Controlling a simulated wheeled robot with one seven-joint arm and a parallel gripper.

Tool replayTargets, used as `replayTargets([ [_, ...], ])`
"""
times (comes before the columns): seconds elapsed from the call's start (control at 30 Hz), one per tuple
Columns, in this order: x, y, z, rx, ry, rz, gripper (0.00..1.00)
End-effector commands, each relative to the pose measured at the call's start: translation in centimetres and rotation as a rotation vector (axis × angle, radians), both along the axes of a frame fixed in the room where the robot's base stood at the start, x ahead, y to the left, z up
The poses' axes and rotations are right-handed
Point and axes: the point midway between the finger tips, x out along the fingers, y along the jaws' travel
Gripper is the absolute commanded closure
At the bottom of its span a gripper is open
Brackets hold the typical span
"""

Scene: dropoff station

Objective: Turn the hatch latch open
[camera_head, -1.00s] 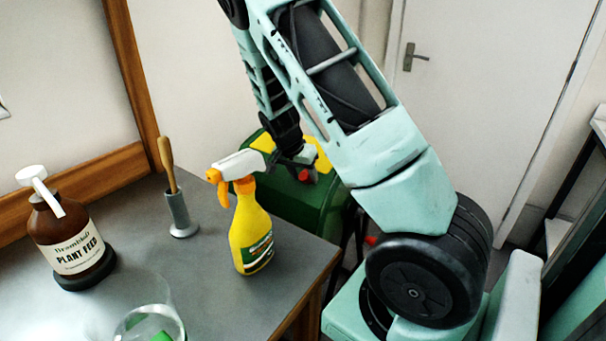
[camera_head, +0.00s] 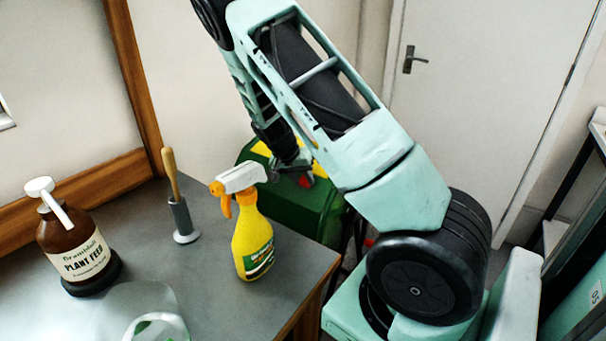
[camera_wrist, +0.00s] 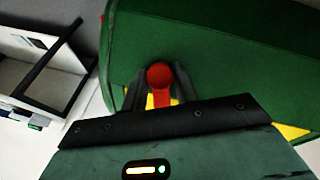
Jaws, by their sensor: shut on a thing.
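The hatch latch is a red knob or handle (camera_wrist: 160,76) on a dark green rounded body (camera_wrist: 220,55). In the wrist view it sits between the two dark fingers of my gripper (camera_wrist: 158,88), which is shut on it. In the head view the green body (camera_head: 318,215) with yellow patches stands behind the table's right end. My gripper (camera_head: 292,165) is at its top, with a bit of red (camera_head: 305,181) showing beside it. The fingers hide part of the latch, so its exact angle is hard to tell.
A yellow spray bottle (camera_head: 252,245) stands on the grey table (camera_head: 215,285) in front of the green body. A wooden-handled tool in a grey holder (camera_head: 181,220), a brown plant feed bottle (camera_head: 75,250) and a clear container (camera_head: 150,310) stand further left. A white door (camera_head: 480,90) is behind.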

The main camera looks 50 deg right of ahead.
Motion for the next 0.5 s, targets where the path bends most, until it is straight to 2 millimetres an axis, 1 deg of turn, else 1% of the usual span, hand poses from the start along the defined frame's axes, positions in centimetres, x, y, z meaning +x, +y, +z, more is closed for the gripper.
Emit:
replayTargets([
  [0.03,0.11,0.0,0.4,-0.004,0.031,0.034,0.94],
  [0.5,0.34,0.18,0.09,-0.029,0.346,0.351,0.94],
])
